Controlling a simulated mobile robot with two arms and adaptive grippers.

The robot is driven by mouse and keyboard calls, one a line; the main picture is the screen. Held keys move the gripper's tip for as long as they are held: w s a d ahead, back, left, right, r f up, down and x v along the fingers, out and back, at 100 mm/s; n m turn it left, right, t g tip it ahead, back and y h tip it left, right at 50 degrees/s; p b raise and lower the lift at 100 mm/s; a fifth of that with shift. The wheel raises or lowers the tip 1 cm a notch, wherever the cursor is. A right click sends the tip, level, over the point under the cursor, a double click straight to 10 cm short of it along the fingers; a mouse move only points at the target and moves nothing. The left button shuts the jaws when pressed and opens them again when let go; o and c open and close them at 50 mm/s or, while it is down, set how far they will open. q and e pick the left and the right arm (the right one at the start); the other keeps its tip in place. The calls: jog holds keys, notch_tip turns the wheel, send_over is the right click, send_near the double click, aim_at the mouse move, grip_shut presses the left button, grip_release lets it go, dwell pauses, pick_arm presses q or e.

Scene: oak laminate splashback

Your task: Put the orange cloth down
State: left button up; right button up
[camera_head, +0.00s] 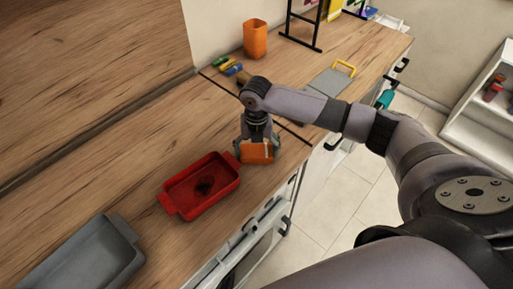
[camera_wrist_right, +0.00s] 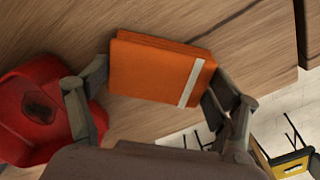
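The orange cloth (camera_head: 258,153) is a folded block with a pale stripe. It also shows in the wrist view (camera_wrist_right: 155,70), between the fingers of my right gripper (camera_wrist_right: 160,85). The fingers press against its two opposite sides. In the head view my right gripper (camera_head: 258,148) points down over the oak worktop (camera_head: 155,150), near its front edge, right of the red tray. Whether the cloth's underside touches the worktop cannot be told. My left gripper is not in view.
A red baking tray (camera_head: 172,199) with a dark patch inside stands left of the cloth. A grey tray (camera_head: 85,262) is farther left. An orange cup (camera_head: 255,38), small coloured items (camera_head: 228,66) and a grey board (camera_head: 328,84) lie behind. Bare wood lies behind the red tray.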

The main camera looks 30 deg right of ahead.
aim_at(256, 150)
jog(key=o, duration=0.3)
jog(key=shift+o, duration=0.2)
jog(key=shift+r, duration=0.15)
notch_tip(256, 150, up, 12)
jog(key=b, duration=0.3)
dwell(0.5)
